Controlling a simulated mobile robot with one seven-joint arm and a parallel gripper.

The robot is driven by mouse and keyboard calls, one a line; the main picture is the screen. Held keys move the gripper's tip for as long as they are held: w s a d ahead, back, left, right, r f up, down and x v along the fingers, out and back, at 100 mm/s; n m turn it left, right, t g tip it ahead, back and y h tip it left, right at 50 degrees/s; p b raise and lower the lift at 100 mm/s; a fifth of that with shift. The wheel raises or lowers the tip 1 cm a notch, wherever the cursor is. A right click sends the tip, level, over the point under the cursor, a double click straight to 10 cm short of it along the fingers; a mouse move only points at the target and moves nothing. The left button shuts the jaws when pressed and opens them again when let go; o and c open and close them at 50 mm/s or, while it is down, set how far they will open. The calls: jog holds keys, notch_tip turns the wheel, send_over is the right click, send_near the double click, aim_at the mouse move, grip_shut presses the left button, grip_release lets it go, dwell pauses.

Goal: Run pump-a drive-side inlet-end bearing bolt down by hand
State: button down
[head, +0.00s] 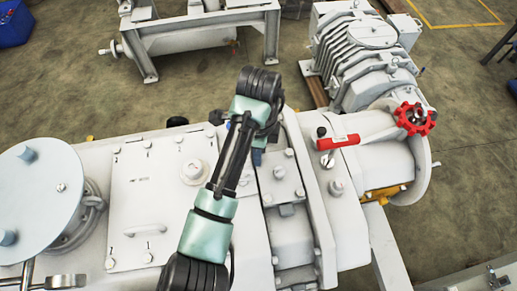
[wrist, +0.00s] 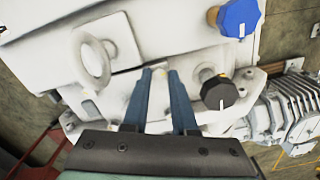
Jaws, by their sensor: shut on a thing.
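My gripper (wrist: 161,76) reaches away from the wrist camera with its two blue fingers close together at the tips, against the white pump housing (wrist: 150,28). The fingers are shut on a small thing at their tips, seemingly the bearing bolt. The fingers hide most of it, so its head and how far it sits in its hole cannot be seen.
A black knob (wrist: 219,93) stands close right of the fingers, with a blue knob (wrist: 240,17) above it. A lifting eye (wrist: 96,60) is to the left. In the head view a red-handled valve (head: 338,141), a red handwheel (head: 415,119) and a ribbed motor (head: 362,55) stand to the right.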

jog(key=shift+w+r, duration=0.15)
jog(key=shift+r, duration=0.05)
jog(key=c, duration=1)
grip_release()
notch_tip(320, 180, up, 13)
jog(key=p, duration=0.4)
jog(key=shift+p, duration=0.3)
jog(key=shift+o, duration=0.3)
